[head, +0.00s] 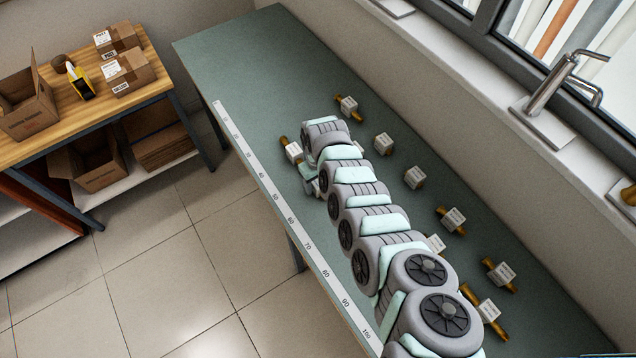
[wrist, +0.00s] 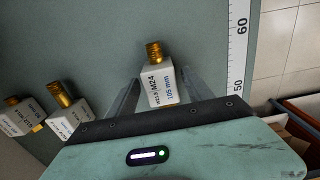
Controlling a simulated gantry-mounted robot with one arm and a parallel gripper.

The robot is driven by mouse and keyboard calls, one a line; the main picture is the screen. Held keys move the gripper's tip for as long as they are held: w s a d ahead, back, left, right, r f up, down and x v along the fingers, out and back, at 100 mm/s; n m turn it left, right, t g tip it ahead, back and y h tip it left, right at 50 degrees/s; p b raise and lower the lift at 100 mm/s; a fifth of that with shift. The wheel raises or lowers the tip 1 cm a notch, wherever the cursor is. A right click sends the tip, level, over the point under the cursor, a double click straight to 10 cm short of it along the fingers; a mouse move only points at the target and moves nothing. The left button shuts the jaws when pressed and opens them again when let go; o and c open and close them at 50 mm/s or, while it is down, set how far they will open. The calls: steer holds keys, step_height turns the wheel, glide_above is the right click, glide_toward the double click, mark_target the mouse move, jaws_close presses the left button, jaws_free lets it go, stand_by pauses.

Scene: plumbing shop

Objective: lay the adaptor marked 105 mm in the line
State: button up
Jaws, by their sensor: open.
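The adaptor marked 105 mm (wrist: 160,88) shows in the wrist view as a white block, also marked M24, with a brass threaded end pointing up the picture. My gripper (wrist: 160,82) is open, with one finger on each side of the block; I cannot tell whether they touch it. In the head view my gripper (head: 311,184) is low over the bench near the scale, and I cannot make out this adaptor there. Several other adaptors form a slanting row on the window side, including ones at the far end (head: 348,106), middle (head: 414,178) and near end (head: 499,273).
Two adaptors (wrist: 68,118) (wrist: 17,116) lie left of my gripper in the wrist view. Another adaptor (head: 292,150) sits by the scale (head: 289,220) along the bench edge. The bench's far end (head: 235,60) is clear. A tap (head: 555,85) stands on the sill.

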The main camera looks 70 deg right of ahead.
mark_target(318, 181)
step_height(318, 181, up, 11)
stand_by(0.6)
